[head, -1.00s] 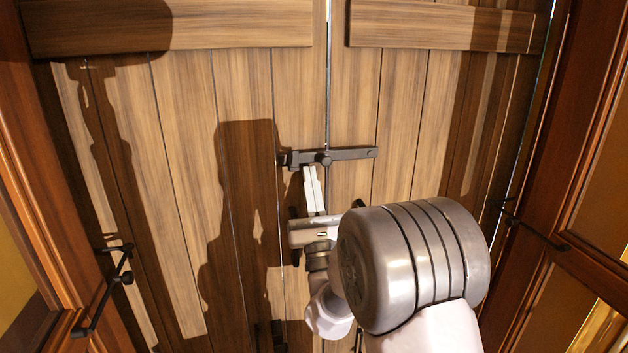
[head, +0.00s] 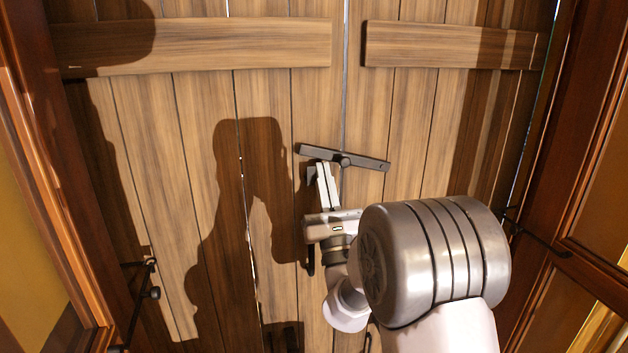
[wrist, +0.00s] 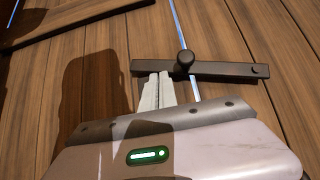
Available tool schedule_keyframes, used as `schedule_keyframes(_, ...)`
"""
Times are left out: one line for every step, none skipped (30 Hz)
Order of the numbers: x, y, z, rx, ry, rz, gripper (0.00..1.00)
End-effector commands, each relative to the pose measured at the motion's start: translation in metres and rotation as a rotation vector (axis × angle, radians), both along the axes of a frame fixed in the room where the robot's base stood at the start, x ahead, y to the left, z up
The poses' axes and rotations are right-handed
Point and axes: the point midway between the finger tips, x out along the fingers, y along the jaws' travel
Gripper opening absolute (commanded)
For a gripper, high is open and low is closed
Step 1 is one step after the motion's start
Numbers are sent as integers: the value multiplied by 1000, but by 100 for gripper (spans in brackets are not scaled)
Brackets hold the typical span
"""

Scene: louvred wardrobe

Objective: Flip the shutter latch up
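The shutter latch (head: 370,162) is a dark bar on a round pivot at the seam between two plank shutters. It is tilted, its left end higher than its right, and its left end is clear above a small dark catch (head: 311,174). My gripper (head: 323,167) is below the bar's left half, fingers pointing up, tips touching or very near its underside. In the wrist view the pale fingers of my gripper (wrist: 158,76) are together with nothing visible between them, just left of the pivot knob of the latch (wrist: 225,69).
Horizontal battens (head: 200,45) cross the shutters above the latch. Brown framed panels stand at both sides, with a dark hook rod (head: 540,240) on the right one and another low on the left. The planks around the latch are otherwise clear.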

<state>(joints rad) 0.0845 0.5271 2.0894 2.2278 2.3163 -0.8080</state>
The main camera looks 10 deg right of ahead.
Motion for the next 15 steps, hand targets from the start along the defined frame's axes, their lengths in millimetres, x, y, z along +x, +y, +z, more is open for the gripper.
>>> schedule_keyframes(0,-3,13,-1,-2,-1,0)
schedule_keyframes(0,-4,17,-1,-2,-1,0)
schedule_keyframes(0,-5,22,-1,-2,-1,0)
schedule_keyframes(0,-6,26,-1,-2,-1,0)
schedule_keyframes(0,-7,30,-1,-2,0,0)
schedule_keyframes(0,-8,35,-1,-2,0,0)
schedule_keyframes(0,-8,39,-1,-1,0,0)
schedule_keyframes(0,-9,42,-1,-1,0,0)
schedule_keyframes(0,-11,47,-1,-2,-1,0)
schedule_keyframes(0,-12,51,-1,-2,-1,0)
schedule_keyframes(0,-13,55,-1,-2,-1,0)
schedule_keyframes(0,-15,59,-1,-1,-1,0)
schedule_keyframes(0,-17,63,-1,-1,-1,0)
schedule_keyframes(0,-19,66,-1,-1,-1,0)
schedule_keyframes(0,-21,71,-1,-1,-1,0)
